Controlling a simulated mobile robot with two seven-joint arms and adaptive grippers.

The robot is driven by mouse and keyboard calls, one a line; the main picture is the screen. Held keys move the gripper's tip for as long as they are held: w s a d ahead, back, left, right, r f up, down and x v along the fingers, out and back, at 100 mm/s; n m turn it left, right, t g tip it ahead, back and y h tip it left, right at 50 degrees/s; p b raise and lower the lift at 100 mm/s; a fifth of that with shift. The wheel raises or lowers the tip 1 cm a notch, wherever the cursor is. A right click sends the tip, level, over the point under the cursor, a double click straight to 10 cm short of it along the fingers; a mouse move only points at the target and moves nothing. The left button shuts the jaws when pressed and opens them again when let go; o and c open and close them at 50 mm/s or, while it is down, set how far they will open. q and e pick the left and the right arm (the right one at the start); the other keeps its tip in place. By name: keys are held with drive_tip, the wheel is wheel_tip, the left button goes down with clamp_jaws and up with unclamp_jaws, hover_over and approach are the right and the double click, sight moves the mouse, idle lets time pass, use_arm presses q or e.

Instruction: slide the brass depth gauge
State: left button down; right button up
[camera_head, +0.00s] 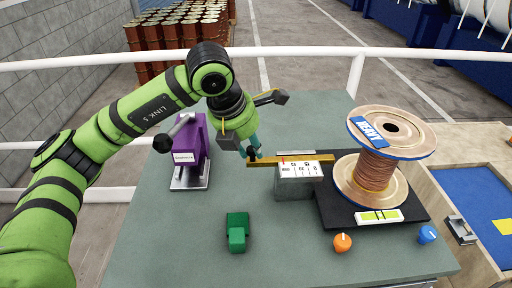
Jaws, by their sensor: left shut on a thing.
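The brass depth gauge (262,162) is a long, flat golden bar with a white label block (301,170) on a grey block near its middle right. It lies across the table, its right end close to the copper-wire spool (371,182). My left gripper (253,153) comes down from above at the gauge's left end and is shut on it. The fingertips are small in the view and partly hide that end. My right gripper is not in view.
A purple clamp-like device (190,145) stands left of my gripper. A green block (237,232), an orange knob (342,242) and a blue knob (427,234) are nearer the front. The table's (170,235) front left is clear. A white rail (300,53) runs behind.

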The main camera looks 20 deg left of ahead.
use_arm(q)
drive_tip(key=c, duration=1.2)
unclamp_jaws()
drive_tip(key=shift+w+a+r, duration=0.1)
drive_tip(key=shift+w+r, duration=0.05)
drive_tip(key=shift+r, duration=0.05)
drive_tip(key=shift+o, duration=0.9)
drive_tip(key=shift+a+f, duration=0.1)
drive_tip(key=v, duration=1.2)
drive_tip(key=shift+s, duration=0.2)
drive_tip(key=shift+a, duration=0.1)
